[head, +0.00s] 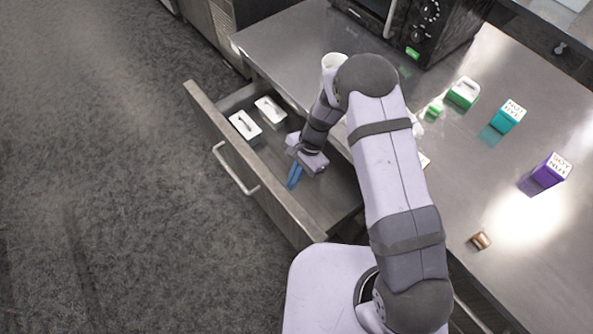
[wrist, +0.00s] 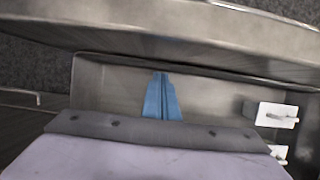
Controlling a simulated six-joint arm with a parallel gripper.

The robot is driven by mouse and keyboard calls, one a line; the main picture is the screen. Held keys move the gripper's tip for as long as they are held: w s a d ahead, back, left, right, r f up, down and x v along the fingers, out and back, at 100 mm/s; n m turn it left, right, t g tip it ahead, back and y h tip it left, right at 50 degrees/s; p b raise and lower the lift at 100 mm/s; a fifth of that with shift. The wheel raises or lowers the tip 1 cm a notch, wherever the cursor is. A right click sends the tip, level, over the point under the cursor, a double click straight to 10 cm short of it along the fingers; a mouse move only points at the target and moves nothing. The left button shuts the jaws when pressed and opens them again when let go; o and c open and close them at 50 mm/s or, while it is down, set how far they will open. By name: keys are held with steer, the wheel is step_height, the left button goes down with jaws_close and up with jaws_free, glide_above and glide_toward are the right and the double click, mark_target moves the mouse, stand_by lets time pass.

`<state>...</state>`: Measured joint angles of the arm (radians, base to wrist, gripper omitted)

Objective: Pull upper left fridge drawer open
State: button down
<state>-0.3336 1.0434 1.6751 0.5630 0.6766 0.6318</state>
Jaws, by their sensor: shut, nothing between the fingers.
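The drawer (head: 309,222) under the steel counter stands pulled out, with its grey front panel and curved bar handle (head: 236,170) facing the floor at the left. Two white items lie inside it toward its far end, a nearer one (head: 245,125) and a farther one (head: 270,111). My gripper (head: 294,178) has blue fingers, shut and empty, over the drawer's interior, apart from the handle. In the wrist view the fingers (wrist: 161,97) point toward the inner side of the drawer front (wrist: 200,35). The white items (wrist: 275,115) show there at the right, partly hidden by my wrist.
The floor (head: 110,180) left of the drawer is clear.

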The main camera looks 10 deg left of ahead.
steer(key=shift+p+x, duration=0.35)
steer(key=shift+x, duration=1.65)
steer(key=s+a+b, duration=0.2)
steer(key=s+a, duration=1.1)
steer(key=shift+s+a+b, duration=0.35)
steer(key=shift+b, duration=0.05)
steer(key=shift+r, duration=0.1)
steer(key=p+v, duration=0.7)
steer(key=v, duration=0.2)
steer(key=shift+r+p, duration=0.4)
steer(key=shift+d, duration=0.1)
